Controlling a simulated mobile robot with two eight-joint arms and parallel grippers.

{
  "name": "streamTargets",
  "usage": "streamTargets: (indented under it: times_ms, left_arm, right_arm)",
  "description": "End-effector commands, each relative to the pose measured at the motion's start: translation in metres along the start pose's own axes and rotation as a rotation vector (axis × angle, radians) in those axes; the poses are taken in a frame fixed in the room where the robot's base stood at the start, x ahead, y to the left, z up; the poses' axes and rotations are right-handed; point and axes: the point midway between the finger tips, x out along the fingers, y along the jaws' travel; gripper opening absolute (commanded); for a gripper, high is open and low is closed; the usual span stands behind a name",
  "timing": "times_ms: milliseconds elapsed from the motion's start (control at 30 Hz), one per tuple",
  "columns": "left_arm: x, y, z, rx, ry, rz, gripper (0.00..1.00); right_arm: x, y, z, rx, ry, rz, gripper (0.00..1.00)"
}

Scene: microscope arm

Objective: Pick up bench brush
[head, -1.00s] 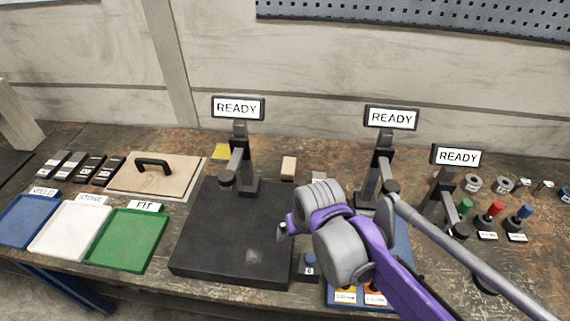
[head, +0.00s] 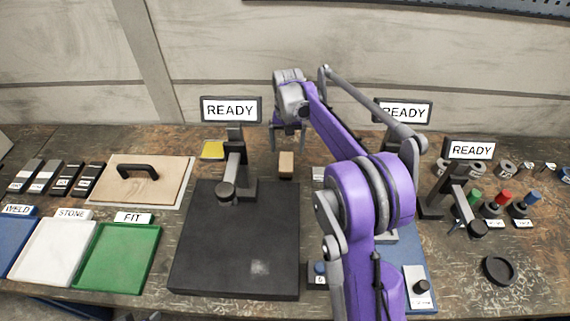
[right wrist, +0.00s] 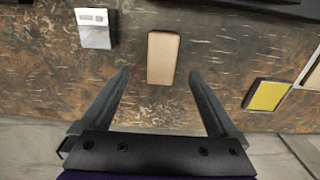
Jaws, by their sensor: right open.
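A small tan wooden block, which I take to be the bench brush (head: 286,166), lies on the bench behind the black slab. No bristles can be made out. My right gripper (head: 288,148) is above and just behind it, open and empty. In the right wrist view the bench brush (right wrist: 162,56) lies ahead, between the lines of the two spread fingers and touching neither. My left gripper does not show.
A microscope arm with a READY sign (head: 231,110) stands left of the block. A yellow pad (head: 213,150) and a small grey-white box (head: 318,174) lie to either side. The black slab (head: 235,250) is in front, the wall behind.

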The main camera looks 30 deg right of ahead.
Motion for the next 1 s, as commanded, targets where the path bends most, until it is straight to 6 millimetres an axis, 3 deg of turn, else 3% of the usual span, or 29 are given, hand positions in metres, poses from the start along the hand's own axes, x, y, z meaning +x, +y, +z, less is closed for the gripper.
streamTargets:
  times_ms: [100,367,600,900,933,1000]
  left_arm:
    - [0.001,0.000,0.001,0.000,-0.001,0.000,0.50]
    - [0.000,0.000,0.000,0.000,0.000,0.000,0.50]
    - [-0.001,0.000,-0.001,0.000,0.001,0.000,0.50]
    - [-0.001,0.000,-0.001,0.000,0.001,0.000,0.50]
    - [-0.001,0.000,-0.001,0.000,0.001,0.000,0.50]
    - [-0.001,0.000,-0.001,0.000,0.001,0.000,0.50]
  right_arm:
    - [0.019,0.000,0.000,-0.001,0.000,0.000,0.95]
    - [0.041,-0.002,-0.001,-0.001,0.001,0.000,0.95]
    - [0.075,-0.003,-0.002,-0.001,0.002,0.000,0.95]
    - [0.082,-0.003,-0.001,-0.001,0.002,0.000,0.95]
    - [0.082,-0.003,-0.001,-0.001,0.002,0.000,0.93]
    - [0.082,-0.003,-0.001,-0.001,0.002,0.000,0.81]
